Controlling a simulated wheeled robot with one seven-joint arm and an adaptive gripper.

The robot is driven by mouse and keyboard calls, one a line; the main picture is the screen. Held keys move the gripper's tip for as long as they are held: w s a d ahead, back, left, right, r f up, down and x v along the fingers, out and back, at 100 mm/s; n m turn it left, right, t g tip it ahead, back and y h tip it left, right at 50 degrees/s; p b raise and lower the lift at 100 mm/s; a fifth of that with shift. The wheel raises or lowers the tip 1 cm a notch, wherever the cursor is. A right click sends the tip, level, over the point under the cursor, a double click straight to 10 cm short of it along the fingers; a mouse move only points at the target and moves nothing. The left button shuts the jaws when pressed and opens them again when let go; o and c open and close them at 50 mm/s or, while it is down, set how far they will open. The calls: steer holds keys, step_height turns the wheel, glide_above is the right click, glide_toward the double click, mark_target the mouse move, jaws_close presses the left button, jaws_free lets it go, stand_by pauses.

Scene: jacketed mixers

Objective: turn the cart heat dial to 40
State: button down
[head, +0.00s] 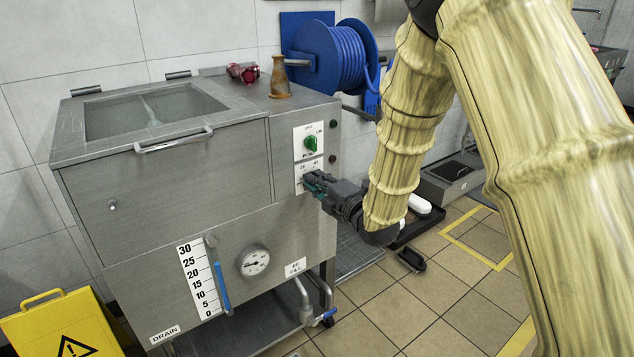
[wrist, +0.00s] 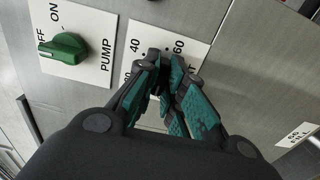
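The steel cart (head: 170,185) stands at the left of the head view. Its heat dial plate (head: 304,168) is white and sits below the pump switch plate. In the wrist view the heat plate (wrist: 194,48) shows 40 on the left and 60 on the right of my fingertips. My gripper (head: 312,182) is at this plate; in the wrist view the gripper (wrist: 161,62) has its teal-padded fingers drawn together over the dial's place. They appear closed on the dial, which is almost wholly hidden between them. Its pointer and setting cannot be read.
The green pump switch (head: 310,143) is just above the heat plate; it also shows in the wrist view (wrist: 62,48). A yellow warning sign (head: 62,325) is at lower left.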

steer(key=shift+m, duration=0.3)
steer(key=m+p, duration=1.1)
steer(key=m, duration=1.2)
stand_by(0.6)
steer(key=c, duration=1.5)
jaws_free()
